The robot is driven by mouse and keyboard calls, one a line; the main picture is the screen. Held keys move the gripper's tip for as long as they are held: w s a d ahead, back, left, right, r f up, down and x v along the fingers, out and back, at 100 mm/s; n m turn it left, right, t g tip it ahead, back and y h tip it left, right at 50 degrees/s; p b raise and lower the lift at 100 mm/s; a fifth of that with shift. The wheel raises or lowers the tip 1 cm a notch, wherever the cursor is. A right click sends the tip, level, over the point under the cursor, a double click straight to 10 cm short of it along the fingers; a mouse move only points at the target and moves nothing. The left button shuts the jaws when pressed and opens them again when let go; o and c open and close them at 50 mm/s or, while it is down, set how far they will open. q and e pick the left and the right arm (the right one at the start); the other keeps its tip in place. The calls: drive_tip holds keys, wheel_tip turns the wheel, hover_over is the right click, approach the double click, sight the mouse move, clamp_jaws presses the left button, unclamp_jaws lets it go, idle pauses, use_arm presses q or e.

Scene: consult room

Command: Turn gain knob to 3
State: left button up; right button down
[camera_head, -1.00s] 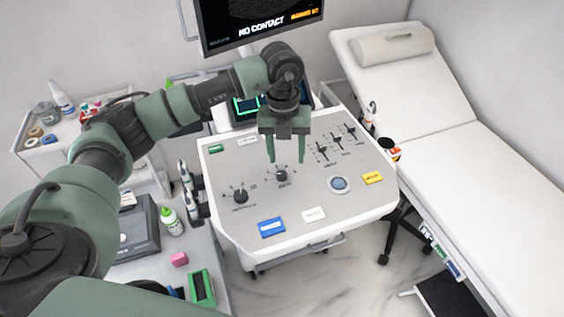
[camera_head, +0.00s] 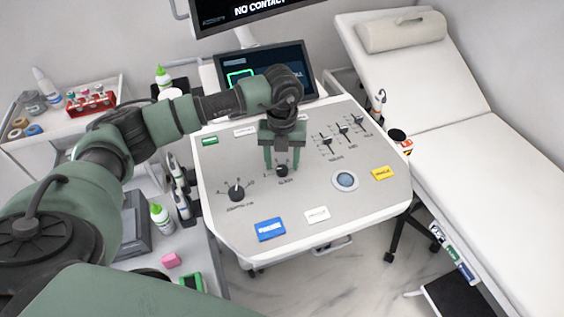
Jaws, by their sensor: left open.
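A console panel (camera_head: 240,215) with a light grey top stands in the middle of the view. It carries two black rotary knobs with printed marks around them. The upper knob (camera_head: 282,171) appears to be the gain knob, but its small label and pointer setting are too blurred to read surely. The other knob (camera_head: 236,193) is lower and to the left. My left gripper (camera_head: 282,164) points down over the upper knob. It is open, with one finger on each side of the knob. I cannot tell whether the fingers touch it. My right gripper is not in view.
Sliders (camera_head: 343,131) and a round trackball (camera_head: 345,181) lie right of the upper knob. A screen (camera_head: 285,70) stands behind, and an exam couch (camera_head: 440,100) is at right.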

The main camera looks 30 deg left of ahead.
use_arm(q)
drive_tip(key=shift+w+f, duration=0.1)
drive_tip(key=shift+f, duration=0.95)
clamp_jaws()
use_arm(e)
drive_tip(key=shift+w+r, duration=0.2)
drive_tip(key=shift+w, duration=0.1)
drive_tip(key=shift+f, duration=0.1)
